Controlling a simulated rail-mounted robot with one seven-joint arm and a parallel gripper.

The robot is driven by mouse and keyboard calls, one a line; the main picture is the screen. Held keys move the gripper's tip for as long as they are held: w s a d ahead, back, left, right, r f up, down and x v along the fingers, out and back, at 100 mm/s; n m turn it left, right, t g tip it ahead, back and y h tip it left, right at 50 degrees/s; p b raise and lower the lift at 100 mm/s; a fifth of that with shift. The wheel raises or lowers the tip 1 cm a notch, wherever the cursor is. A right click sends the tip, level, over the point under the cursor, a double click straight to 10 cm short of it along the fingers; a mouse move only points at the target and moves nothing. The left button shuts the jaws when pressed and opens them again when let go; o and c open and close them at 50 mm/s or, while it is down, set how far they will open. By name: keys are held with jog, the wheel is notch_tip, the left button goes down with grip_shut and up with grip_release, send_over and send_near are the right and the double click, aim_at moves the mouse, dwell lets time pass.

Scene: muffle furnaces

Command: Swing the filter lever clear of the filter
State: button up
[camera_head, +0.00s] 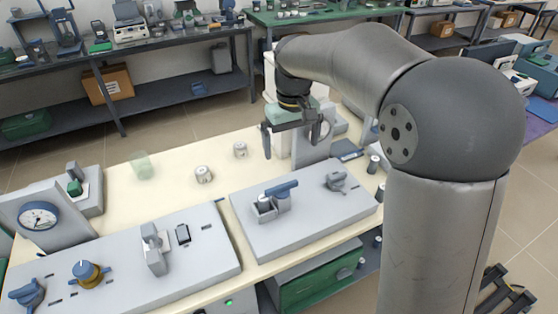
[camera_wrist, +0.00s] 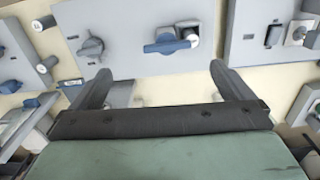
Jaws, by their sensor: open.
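The blue filter lever (camera_head: 281,188) sits on the right-hand grey panel, beside a small grey bracket holding a dark-topped cylinder, apparently the filter (camera_head: 264,204). In the wrist view, the lever (camera_wrist: 167,45) points sideways from the bracket and its filter (camera_wrist: 189,31). The lever's end seems to lie by or over the filter; I cannot tell exactly. My gripper (camera_head: 292,138) is open and empty, above and behind the panel. The wrist view shows my gripper's (camera_wrist: 160,75) two fingers spread wide, apart from the lever. Nothing of the lever is held.
A grey knob (camera_head: 337,181) stands on the same panel, right of the lever. Two small pale cylinders (camera_head: 204,174) stand on the cream tabletop (camera_head: 180,200). A grey upright block stands behind the right panel.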

jog(key=w+a, duration=0.2)
jog(key=p, duration=0.2)
send_near(282, 186)
notch_tip(282, 186, down, 9)
jog(key=shift+w+r, duration=0.1)
jog(key=shift+r, duration=0.05)
jog(key=c, duration=0.6)
